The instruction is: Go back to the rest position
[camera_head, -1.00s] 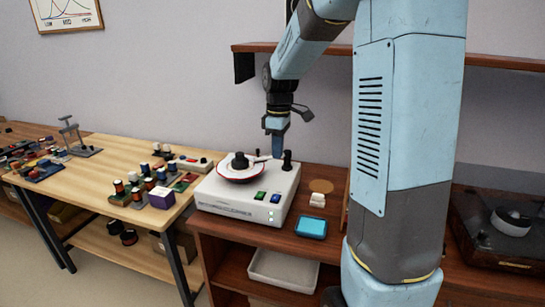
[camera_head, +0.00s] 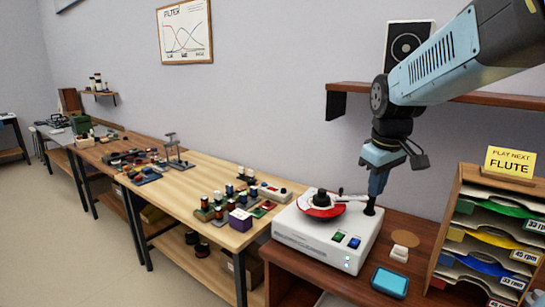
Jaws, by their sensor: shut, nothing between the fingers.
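My gripper (camera_head: 376,190) hangs from my blue arm with its narrow fingers pointing down. The fingers are shut and hold nothing visible. Their tips are at the right rear of a white player (camera_head: 325,238), near or in front of a dark post there; I cannot tell whether they touch it. A red disc (camera_head: 312,211) with a black knob on it lies on the player. A pale arm lies beside the knob.
A blue-screened pad (camera_head: 389,282) and a white block (camera_head: 400,252) lie on the brown cabinet right of the player. A record rack (camera_head: 490,240) stands at the right. A shelf (camera_head: 450,97) with a speaker (camera_head: 409,45) is behind my arm. A wooden bench (camera_head: 205,190) with small parts extends left.

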